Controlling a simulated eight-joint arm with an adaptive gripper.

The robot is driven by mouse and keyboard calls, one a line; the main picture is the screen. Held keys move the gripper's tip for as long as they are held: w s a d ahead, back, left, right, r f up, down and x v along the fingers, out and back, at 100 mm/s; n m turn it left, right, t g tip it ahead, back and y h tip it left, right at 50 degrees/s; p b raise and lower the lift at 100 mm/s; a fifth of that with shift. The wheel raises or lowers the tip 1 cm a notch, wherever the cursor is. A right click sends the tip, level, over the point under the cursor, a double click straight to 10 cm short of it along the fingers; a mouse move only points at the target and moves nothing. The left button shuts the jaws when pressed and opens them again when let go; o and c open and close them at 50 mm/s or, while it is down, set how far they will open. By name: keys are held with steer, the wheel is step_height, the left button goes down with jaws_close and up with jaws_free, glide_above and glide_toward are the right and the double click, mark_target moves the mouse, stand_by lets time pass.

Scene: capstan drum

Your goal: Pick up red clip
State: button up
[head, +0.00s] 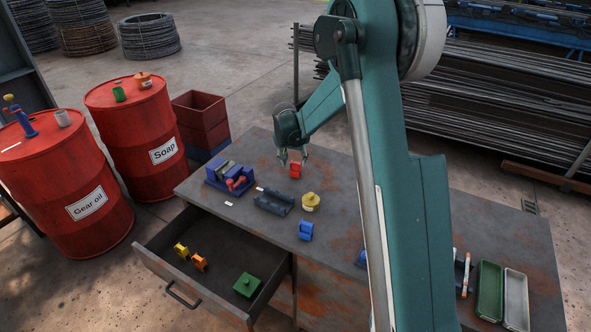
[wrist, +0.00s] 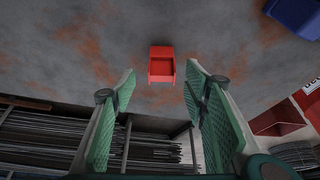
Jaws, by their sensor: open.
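The red clip (head: 295,171) is a small red block-like piece on the worn grey tabletop, near its back edge. In the wrist view the red clip (wrist: 161,65) lies just beyond the fingertips, roughly midway between them, with bare table around it. My gripper (head: 292,157) is open and empty above the red clip, its fingers pointing down. In the wrist view my gripper (wrist: 160,75) shows two green finger pads spread apart, one on each side of the clip's line. I see no contact between the fingers and the clip.
A blue vise-like object (head: 230,178) stands left of the clip. A dark tray (head: 273,201), a yellow round piece (head: 310,202) and a blue piece (head: 306,230) are in front. An open drawer (head: 160,262) juts out at front left. Red drums (head: 128,125) stand left.

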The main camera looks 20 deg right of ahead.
mark_target(295, 166)
steer(key=shift+f, duration=0.15)
steer(key=shift+x, duration=1.2)
steer(key=shift+f, duration=0.1)
steer(key=shift+b+x, duration=0.5)
steer(key=shift+x, duration=2)
steer(key=shift+w, duration=0.15)
steer(key=c, duration=0.9)
